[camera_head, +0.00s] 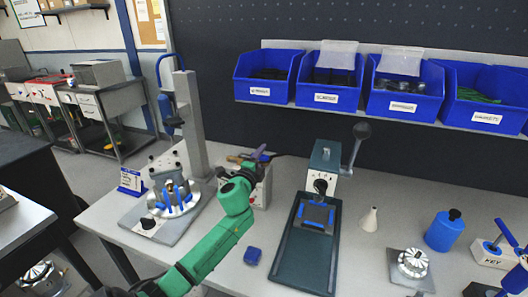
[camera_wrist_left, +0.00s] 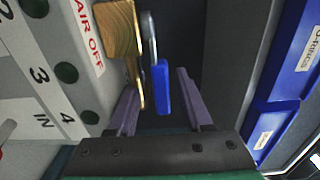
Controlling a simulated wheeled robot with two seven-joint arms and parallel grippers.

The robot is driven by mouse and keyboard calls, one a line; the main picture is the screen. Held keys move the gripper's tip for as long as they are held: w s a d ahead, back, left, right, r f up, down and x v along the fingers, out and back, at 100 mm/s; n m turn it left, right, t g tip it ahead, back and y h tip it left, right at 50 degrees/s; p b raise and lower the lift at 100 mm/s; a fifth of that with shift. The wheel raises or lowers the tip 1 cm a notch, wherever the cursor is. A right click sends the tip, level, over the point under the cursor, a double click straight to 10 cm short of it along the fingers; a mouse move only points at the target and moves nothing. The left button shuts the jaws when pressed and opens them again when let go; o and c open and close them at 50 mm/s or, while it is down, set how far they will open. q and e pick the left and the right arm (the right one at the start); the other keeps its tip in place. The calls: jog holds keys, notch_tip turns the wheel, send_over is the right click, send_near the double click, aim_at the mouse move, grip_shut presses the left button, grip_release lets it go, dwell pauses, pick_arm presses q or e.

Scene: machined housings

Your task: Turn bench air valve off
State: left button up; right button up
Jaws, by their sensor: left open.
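The bench air valve shows in the left wrist view as a brass body (camera_wrist_left: 118,28) on a grey panel, with a lever that has a blue grip (camera_wrist_left: 162,86). The red words "AIR OFF" (camera_wrist_left: 88,38) stand beside it. My left gripper (camera_wrist_left: 158,100) is open, its purple fingers apart. The blue grip shows between them in the picture; I cannot see contact with either finger. In the head view my left gripper (camera_head: 259,154) is at the grey valve box (camera_head: 262,190) behind the bench fixtures, and my green forearm and wrist hide part of the box. My right gripper does not show.
Blue bins (camera_head: 268,77) stand on a shelf above. A fixture with a tall grey post (camera_head: 190,115) is left of my arm. A lever press (camera_head: 325,160) and dark tray (camera_head: 290,262) are to the right. A small blue block (camera_head: 253,255) lies on the bench.

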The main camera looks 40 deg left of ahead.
pick_arm(q)
jog(key=shift+x, duration=1)
jog(key=shift+r, duration=0.1)
grip_shut()
dwell(0.6)
